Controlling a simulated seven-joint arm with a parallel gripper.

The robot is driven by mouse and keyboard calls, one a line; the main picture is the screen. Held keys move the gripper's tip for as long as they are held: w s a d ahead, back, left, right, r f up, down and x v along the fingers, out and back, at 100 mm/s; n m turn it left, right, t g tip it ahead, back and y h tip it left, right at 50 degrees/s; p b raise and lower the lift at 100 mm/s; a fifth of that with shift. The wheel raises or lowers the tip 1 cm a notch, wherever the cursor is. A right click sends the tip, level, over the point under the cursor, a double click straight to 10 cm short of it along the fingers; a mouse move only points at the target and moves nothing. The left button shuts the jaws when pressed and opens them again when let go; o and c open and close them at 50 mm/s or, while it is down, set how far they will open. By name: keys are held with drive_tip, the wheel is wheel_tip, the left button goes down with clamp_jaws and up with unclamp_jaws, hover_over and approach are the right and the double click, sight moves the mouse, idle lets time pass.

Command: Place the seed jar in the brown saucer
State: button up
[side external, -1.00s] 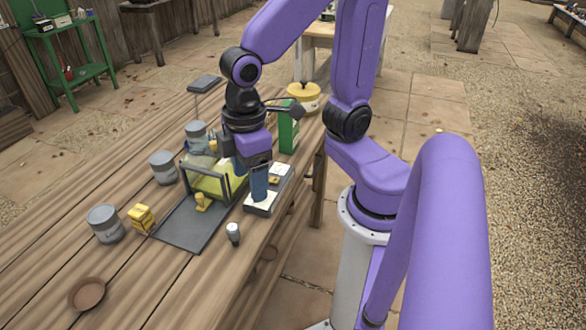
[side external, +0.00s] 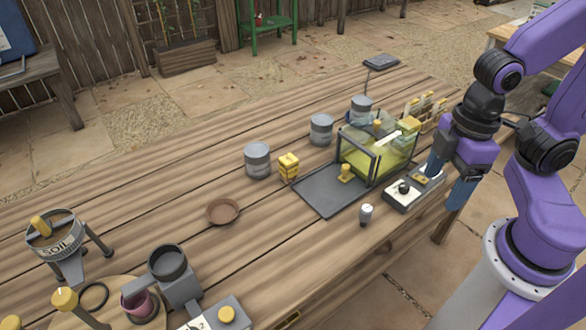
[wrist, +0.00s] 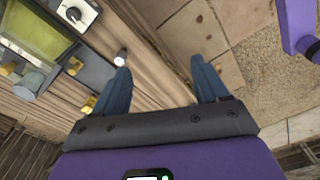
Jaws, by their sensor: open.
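The brown saucer (side external: 222,211) lies empty on the wooden bench, left of centre in the side view. A small jar with a pale lid (side external: 366,213), which I take for the seed jar, stands upright near the bench's front edge. It also shows in the wrist view (wrist: 121,57), close to the left fingertip and outside the jaws. My gripper (side external: 447,187) is at the right, beside the bench edge. Its blue fingers are apart and empty; in the wrist view the space between them (wrist: 161,66) shows bench edge and paving.
A dark tray (side external: 325,190) and a clear-sided yellow-green case (side external: 365,160) stand behind the jar. A white control box (side external: 404,195) is right of it. Grey tins (side external: 257,160) and a yellow block (side external: 289,167) stand farther back. Bare bench lies between saucer and jar.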

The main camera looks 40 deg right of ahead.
drive_tip(key=w+a+f+m+t+y, duration=0.1)
drive_tip(key=w+a+f+m+y, duration=0.2)
drive_tip(key=w+a, duration=0.5)
drive_tip(key=m+t+h, duration=0.3)
drive_tip(key=m+t, duration=0.4)
drive_tip(key=m, duration=0.2)
approach(286, 162)
drive_tip(key=x, duration=0.5)
drive_tip(key=shift+s+d+f, duration=0.1)
drive_tip(key=shift+s+f, duration=0.1)
drive_tip(key=shift+s, duration=0.1)
drive_tip(key=shift+w+d+f+t+h, duration=0.2)
drive_tip(key=shift+w+d+t+h, duration=0.15)
drive_tip(key=shift+d+t, duration=0.1)
drive_tip(key=shift+w+f, duration=0.2)
drive_tip(key=shift+x, duration=3.4)
